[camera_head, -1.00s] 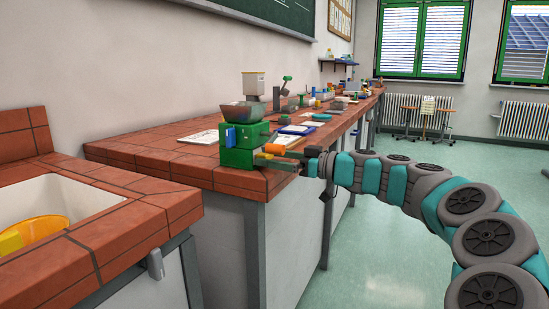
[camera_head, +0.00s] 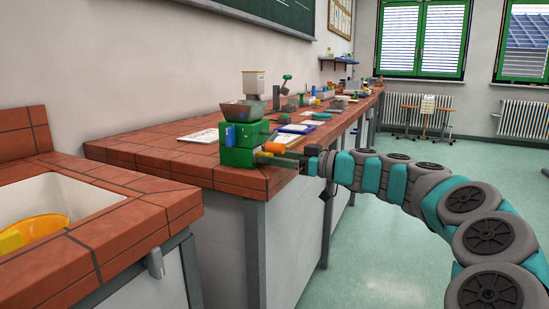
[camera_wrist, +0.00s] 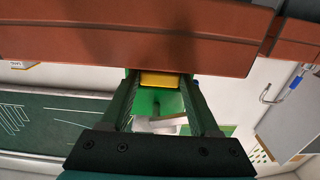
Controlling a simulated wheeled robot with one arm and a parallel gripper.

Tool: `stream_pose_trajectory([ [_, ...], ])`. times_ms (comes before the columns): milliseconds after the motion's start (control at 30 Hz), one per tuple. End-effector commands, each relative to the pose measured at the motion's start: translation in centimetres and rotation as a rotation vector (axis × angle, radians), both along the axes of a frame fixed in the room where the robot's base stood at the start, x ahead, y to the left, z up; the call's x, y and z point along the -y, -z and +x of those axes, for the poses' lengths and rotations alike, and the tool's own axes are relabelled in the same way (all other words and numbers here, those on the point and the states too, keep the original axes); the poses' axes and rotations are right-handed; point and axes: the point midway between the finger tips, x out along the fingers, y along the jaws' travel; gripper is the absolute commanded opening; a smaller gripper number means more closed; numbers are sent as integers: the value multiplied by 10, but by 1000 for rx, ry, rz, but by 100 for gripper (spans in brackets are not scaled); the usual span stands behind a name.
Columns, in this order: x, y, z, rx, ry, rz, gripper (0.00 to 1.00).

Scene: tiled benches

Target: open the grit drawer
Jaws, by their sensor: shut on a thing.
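A green machine (camera_head: 238,157) stands on the tiled bench near its front corner, with a blue part (camera_head: 230,136) on its side, a grey pan and a pale hopper (camera_head: 253,84) on top. My gripper (camera_head: 276,159) reaches it from the right, low at its front, just below an orange part (camera_head: 274,148). In the wrist view my gripper (camera_wrist: 161,88) is shut on a yellow block (camera_wrist: 160,80), which appears to be the drawer's handle. Green surfaces of the machine (camera_wrist: 158,102) show behind it. I cannot tell how far the drawer is out.
The tiled bench edge (camera_wrist: 120,45) runs close alongside the fingers in the wrist view. Books and small items crowd the bench behind the machine. A sink with a yellow bowl (camera_head: 36,228) is at the left.

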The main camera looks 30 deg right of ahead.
Motion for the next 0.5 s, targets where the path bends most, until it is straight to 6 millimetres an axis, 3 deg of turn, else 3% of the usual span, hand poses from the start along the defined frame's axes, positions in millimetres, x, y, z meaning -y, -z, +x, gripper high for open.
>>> stream_pose_trajectory([
  [500,7,3,-8,5,1,0,0],
])
